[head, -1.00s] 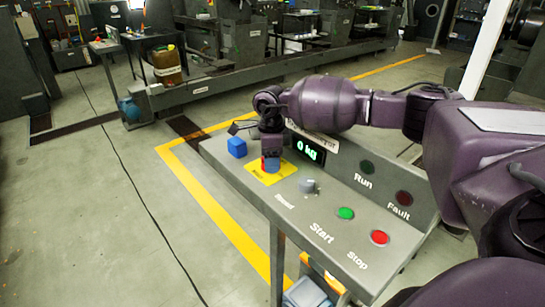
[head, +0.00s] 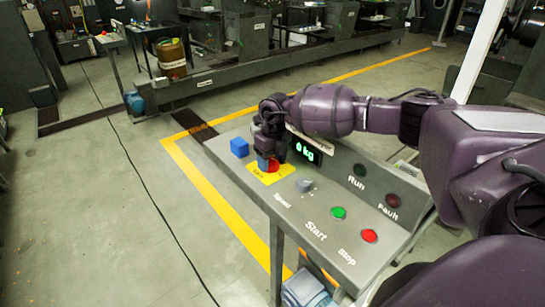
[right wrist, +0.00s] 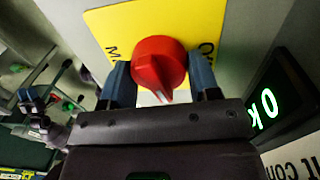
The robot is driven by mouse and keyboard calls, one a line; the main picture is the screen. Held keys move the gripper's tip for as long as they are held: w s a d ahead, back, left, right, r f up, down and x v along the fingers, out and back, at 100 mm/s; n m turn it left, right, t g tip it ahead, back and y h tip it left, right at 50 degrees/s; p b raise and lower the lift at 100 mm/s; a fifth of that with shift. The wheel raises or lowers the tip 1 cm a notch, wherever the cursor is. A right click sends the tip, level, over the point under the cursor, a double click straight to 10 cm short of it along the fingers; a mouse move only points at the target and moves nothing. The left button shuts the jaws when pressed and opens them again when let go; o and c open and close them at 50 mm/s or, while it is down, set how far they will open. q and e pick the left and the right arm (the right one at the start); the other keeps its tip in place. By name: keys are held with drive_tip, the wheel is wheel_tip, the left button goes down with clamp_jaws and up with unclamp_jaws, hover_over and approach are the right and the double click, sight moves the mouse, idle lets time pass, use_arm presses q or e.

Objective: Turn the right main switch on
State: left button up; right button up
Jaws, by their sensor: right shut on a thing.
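The red main switch knob (head: 273,166) sits on a yellow plate (head: 268,178) on the sloping grey control panel. It also shows large in the right wrist view (right wrist: 158,60), with its white pointer mark toward the bottom of that picture, slightly right. My right gripper (head: 267,162) is at the knob, with a blue finger on each side of it in the right wrist view (right wrist: 160,78). It is shut on the knob. The plate's lettering is partly hidden by the fingers.
Beside the plate are a blue block (head: 239,147) and a grey knob (head: 304,186). Nearer me are the green start button (head: 338,213) and red stop button (head: 369,236). A display (head: 307,152) reading "0 kg" stands close right of my gripper.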

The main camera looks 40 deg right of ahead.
drive_tip(key=shift+m+p, duration=0.5)
drive_tip(key=shift+m, duration=0.6)
drive_tip(key=o, duration=0.9)
drive_tip(key=shift+r, duration=0.65)
drive_tip(key=r, duration=0.8)
drive_tip(key=shift+d, duration=0.35)
drive_tip(key=shift+s+r, duration=0.1)
drive_tip(key=shift+r, duration=0.65)
